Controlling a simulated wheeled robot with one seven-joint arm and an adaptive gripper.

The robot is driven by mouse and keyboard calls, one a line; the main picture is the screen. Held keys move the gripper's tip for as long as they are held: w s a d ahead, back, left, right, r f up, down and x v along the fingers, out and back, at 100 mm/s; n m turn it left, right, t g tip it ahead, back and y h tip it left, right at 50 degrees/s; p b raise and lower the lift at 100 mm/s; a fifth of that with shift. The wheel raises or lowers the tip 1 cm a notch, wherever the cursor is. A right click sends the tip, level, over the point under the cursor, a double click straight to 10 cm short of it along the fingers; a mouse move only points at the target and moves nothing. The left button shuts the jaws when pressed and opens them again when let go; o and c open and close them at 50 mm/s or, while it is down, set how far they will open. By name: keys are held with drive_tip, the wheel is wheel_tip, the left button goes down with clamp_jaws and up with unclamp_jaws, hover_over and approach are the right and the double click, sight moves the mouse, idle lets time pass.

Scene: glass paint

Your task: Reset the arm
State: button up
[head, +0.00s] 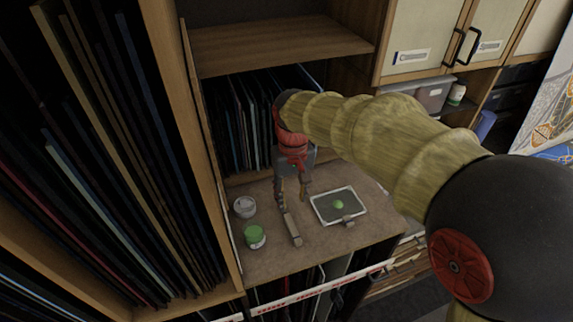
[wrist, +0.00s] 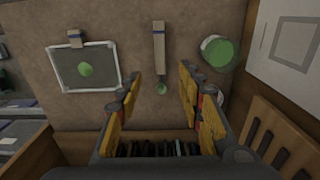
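My gripper (head: 291,196) hangs over the wooden shelf top (head: 300,254) inside the cabinet. In the wrist view my gripper (wrist: 161,80) has its yellow-padded fingers spread wide, with nothing between them. A flat, pale-handled tool (head: 292,229) lies on the shelf just in front of it. A white-framed glass panel (head: 322,218) with a green paint blob (head: 338,204) lies to the right. A jar of green paint (head: 254,236) stands to the left.
A second, pale-topped jar (head: 244,207) stands behind the green one. Upright panels (head: 240,125) fill the slot behind. The cabinet's side wall (head: 209,150) is close on the left, and a wooden shelf (head: 280,46) is above. A small block (head: 348,221) sits at the panel's front edge.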

drive_tip(key=shift+m+t, duration=0.4)
drive_tip(key=shift+t, duration=0.5)
drive_tip(key=s+d+f+b, duration=0.2)
drive_tip(key=s, duration=0.1)
drive_tip(key=s+d+f+b, duration=0.1)
drive_tip(key=s+d+b, duration=0.1)
drive_tip(key=s+b, duration=0.1)
drive_tip(key=s+d+f+b, duration=0.2)
drive_tip(key=s+d+b, duration=0.1)
drive_tip(key=s, duration=0.2)
drive_tip(key=shift+f, duration=0.3)
drive_tip(key=s+d+f+m+t+b, duration=0.2)
drive_tip(key=s+d+f+b, duration=0.5)
drive_tip(key=b, duration=0.8)
drive_tip(key=shift+s+f+t, duration=0.85)
drive_tip(key=shift+s+t, duration=0.05)
drive_tip(key=shift+s, duration=0.1)
